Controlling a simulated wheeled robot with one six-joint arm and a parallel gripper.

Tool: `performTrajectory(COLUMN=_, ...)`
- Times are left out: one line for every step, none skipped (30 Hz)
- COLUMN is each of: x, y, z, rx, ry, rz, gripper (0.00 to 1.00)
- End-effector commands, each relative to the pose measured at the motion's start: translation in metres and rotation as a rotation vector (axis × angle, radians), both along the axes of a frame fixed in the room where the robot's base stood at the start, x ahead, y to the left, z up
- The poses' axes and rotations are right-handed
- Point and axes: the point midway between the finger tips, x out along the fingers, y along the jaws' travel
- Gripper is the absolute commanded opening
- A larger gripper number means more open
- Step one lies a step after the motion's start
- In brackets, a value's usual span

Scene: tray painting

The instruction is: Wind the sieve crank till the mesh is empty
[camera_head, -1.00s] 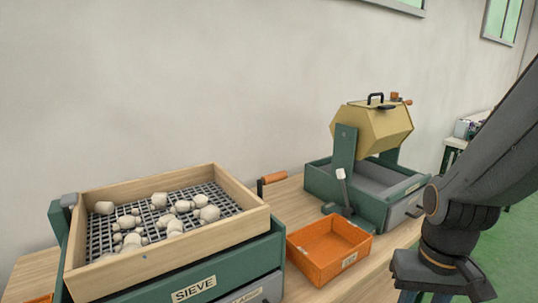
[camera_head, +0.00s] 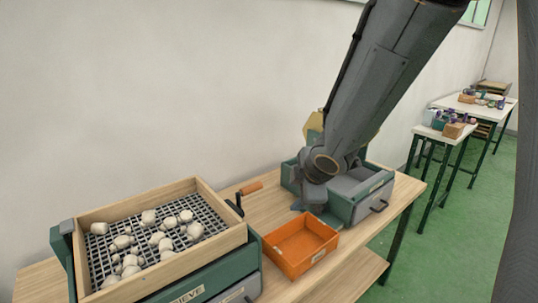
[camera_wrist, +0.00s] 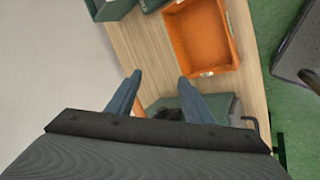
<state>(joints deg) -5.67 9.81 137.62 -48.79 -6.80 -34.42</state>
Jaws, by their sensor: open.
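The sieve is a wooden-framed box (camera_head: 150,283) with a dark mesh (camera_head: 207,213) on a green body, at the left of the bench in the head view. Several pale lumps (camera_head: 158,238) lie on the mesh. The crank (camera_head: 251,187) has an orange grip and sticks out beyond the sieve's far right corner. My gripper is in front of the drum machine, right of the crank and apart from it. In the wrist view my gripper (camera_wrist: 158,76) has its two blue fingers spread, with nothing between them.
An orange bin (camera_head: 318,260) stands empty right of the sieve; the wrist view shows it too (camera_wrist: 235,52). My arm mostly hides the yellow drum (camera_head: 314,124) on its green stand (camera_head: 345,211). Side tables (camera_head: 440,130) stand farther right. Bare bench lies between crank and bin.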

Motion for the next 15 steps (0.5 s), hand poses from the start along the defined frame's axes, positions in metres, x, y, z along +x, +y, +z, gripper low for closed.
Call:
performTrajectory(x=0.002, y=0.016, z=0.021, rx=-0.023, ry=-0.037, rz=0.116, gripper=0.47)
performTrajectory(x=0.004, y=0.025, z=0.027, rx=-0.036, ry=-0.059, rz=0.18, gripper=0.47)
performTrajectory(x=0.005, y=0.036, z=0.034, rx=-0.05, ry=-0.084, rz=0.259, gripper=0.47)
performTrajectory(x=0.006, y=0.043, z=0.039, rx=-0.06, ry=-0.101, rz=0.313, gripper=0.47)
performTrajectory(x=0.006, y=0.05, z=0.043, rx=-0.068, ry=-0.118, rz=0.358, gripper=0.47)
performTrajectory(x=0.006, y=0.057, z=0.048, rx=-0.076, ry=-0.135, rz=0.41, gripper=0.47)
performTrajectory(x=0.006, y=0.061, z=0.05, rx=-0.082, ry=-0.145, rz=0.442, gripper=0.47)
performTrajectory(x=0.006, y=0.065, z=0.052, rx=-0.086, ry=-0.154, rz=0.469, gripper=0.47)
performTrajectory(x=0.006, y=0.068, z=0.054, rx=-0.09, ry=-0.162, rz=0.495, gripper=0.47)
performTrajectory(x=0.005, y=0.071, z=0.054, rx=-0.093, ry=-0.168, rz=0.511, gripper=0.47)
performTrajectory(x=0.006, y=0.072, z=0.054, rx=-0.094, ry=-0.171, rz=0.522, gripper=0.47)
performTrajectory(x=0.006, y=0.074, z=0.053, rx=-0.096, ry=-0.175, rz=0.531, gripper=0.47)
performTrajectory(x=0.007, y=0.075, z=0.052, rx=-0.096, ry=-0.175, rz=0.534, gripper=0.47)
performTrajectory(x=0.009, y=0.076, z=0.05, rx=-0.096, ry=-0.175, rz=0.535, gripper=0.47)
performTrajectory(x=0.011, y=0.078, z=0.047, rx=-0.096, ry=-0.176, rz=0.535, gripper=0.47)
